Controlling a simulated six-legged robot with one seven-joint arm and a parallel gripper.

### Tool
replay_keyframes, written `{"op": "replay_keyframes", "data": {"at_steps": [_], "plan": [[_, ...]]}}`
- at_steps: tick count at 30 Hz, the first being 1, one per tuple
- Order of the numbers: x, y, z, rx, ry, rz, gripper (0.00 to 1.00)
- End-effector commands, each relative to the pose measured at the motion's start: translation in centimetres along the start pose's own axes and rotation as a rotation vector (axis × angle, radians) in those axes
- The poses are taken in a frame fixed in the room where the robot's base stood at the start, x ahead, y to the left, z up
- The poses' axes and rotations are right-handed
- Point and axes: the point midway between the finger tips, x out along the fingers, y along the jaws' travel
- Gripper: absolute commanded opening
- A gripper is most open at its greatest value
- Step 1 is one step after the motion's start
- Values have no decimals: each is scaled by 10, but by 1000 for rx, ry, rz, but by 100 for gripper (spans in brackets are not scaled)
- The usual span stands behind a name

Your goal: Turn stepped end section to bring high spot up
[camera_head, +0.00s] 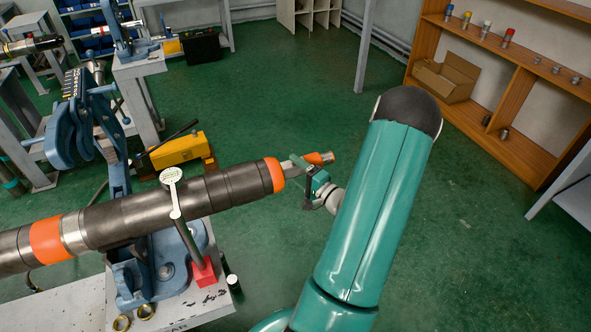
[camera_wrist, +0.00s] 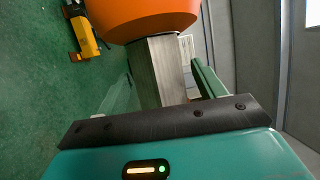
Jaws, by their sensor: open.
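A long dark pipe (camera_head: 130,215) lies across the left of the head view, with orange bands. Its right end has an orange collar (camera_head: 273,175), then a narrower grey end section (camera_head: 297,161) and an orange tip (camera_head: 318,158). My gripper (camera_head: 310,175) is at this end section. In the wrist view the orange collar (camera_wrist: 145,15) is at the top and the flat-sided grey end section (camera_wrist: 158,68) runs down towards my palm. One green finger (camera_wrist: 206,80) shows right of it; the other is unclear. My gripper is open, and contact cannot be told.
A blue vise (camera_head: 140,270) on a light bench supports the pipe, with a handle and red block (camera_head: 203,271) in front. A yellow tool (camera_head: 178,150) is behind the pipe. A wooden shelf (camera_head: 510,90) stands at right. Green floor is clear behind the end section.

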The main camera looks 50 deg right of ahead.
Motion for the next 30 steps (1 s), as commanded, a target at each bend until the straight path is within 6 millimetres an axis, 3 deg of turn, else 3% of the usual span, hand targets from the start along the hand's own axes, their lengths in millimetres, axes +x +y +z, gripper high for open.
{"op": "replay_keyframes", "data": {"at_steps": [18,23,30], "plan": [[-118,0,0,1,2,-1,69],[-130,0,0,1,-1,-1,69],[-132,0,0,1,-1,-1,69]]}}
